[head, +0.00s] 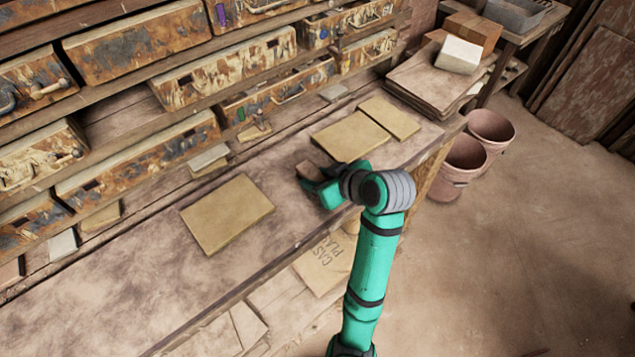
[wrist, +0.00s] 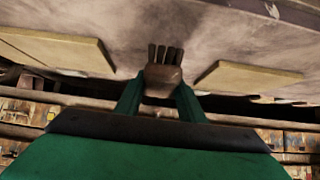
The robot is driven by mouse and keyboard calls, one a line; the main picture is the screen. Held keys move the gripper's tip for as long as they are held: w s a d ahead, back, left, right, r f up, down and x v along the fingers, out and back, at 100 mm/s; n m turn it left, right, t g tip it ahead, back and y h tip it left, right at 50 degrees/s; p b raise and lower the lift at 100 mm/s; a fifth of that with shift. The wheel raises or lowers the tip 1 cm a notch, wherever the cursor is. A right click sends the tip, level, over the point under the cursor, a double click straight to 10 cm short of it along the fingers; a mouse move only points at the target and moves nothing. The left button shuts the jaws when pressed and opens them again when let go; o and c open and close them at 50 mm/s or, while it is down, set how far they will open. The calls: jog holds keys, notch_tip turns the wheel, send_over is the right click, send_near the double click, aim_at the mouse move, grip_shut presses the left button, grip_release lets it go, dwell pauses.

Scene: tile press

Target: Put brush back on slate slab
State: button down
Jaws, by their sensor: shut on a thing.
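My gripper (wrist: 160,100) is shut on the brush (wrist: 164,78), a brown block with several dark prongs or bristle tufts at its far end, over the bench in the wrist view. In the head view my gripper (head: 314,185) is small and partly hidden by my wrist, above the bench between tan slabs. One tan slab (head: 227,214) lies to its left, a second (head: 350,136) behind and right, with a smaller slab (head: 389,118) beside that. No slab is clearly slate; I cannot tell which one the slate slab is.
The long workbench (head: 130,285) has bare room at its front left. Shelves with rusty drawers (head: 140,40) stand along its back. Small grey pieces (head: 208,157) lie near the shelf. A stack of boards (head: 430,82) and pink buckets (head: 455,170) are at the right.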

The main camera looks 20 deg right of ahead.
jog(key=f, duration=0.3)
jog(key=shift+w+d+f, duration=0.2)
jog(key=shift+d, duration=0.05)
jog(key=shift+f, duration=0.1)
jog(key=shift+f, duration=0.15)
jog(key=c, duration=1.2)
grip_release()
jog(key=shift+s, duration=0.1)
jog(key=shift+s+d+r, duration=0.1)
jog(key=shift+s+r, duration=0.1)
jog(key=shift+r, duration=0.2)
jog(key=shift+v, duration=5.55)
